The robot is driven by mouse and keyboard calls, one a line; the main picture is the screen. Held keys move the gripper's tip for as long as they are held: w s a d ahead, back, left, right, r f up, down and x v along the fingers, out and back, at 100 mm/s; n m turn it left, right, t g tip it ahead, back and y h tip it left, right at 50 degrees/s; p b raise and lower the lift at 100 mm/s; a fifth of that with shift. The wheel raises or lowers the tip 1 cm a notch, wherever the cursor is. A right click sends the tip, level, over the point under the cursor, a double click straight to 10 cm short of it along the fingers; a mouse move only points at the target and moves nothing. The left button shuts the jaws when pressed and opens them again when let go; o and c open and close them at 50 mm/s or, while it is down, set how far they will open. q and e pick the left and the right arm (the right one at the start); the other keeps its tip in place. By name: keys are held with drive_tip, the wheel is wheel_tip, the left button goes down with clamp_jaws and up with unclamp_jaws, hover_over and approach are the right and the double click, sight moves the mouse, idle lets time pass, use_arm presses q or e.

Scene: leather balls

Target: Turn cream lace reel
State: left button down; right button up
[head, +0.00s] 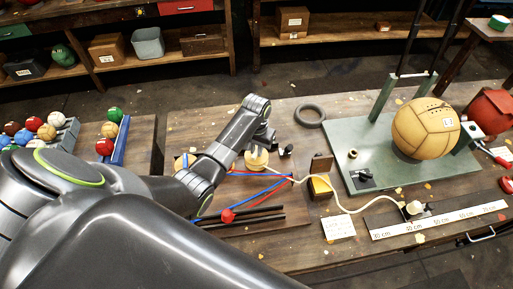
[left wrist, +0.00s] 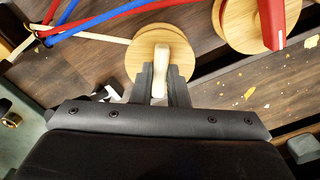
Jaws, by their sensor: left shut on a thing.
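The cream lace reel is a round wooden disc (left wrist: 138,55) with a pale upright peg handle (left wrist: 160,75) in the left wrist view. In the head view the reel (head: 256,163) sits on the wooden bench, partly hidden by my gripper. My left gripper (left wrist: 160,88) is shut on the peg handle, one finger on each side; it also shows in the head view (head: 261,147). My right gripper is out of view.
A second wooden reel (left wrist: 232,25) with a red part stands close beside. Red and blue laces (head: 262,188) lie near the reel. A white ruler (head: 440,220) lies at the front right. A green stand plate (head: 365,150) carries a tan leather ball (head: 425,128).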

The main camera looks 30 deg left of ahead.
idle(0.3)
use_arm(q)
drive_tip(key=m, duration=0.6)
drive_tip(key=shift+m, duration=0.4)
drive_tip(key=m, duration=0.2)
drive_tip(key=shift+m, duration=1.8)
drive_tip(key=c, duration=1.4)
unclamp_jaws()
drive_tip(key=shift+w, duration=0.1)
drive_tip(key=shift+c, duration=0.2)
drive_tip(key=shift+r, duration=0.1)
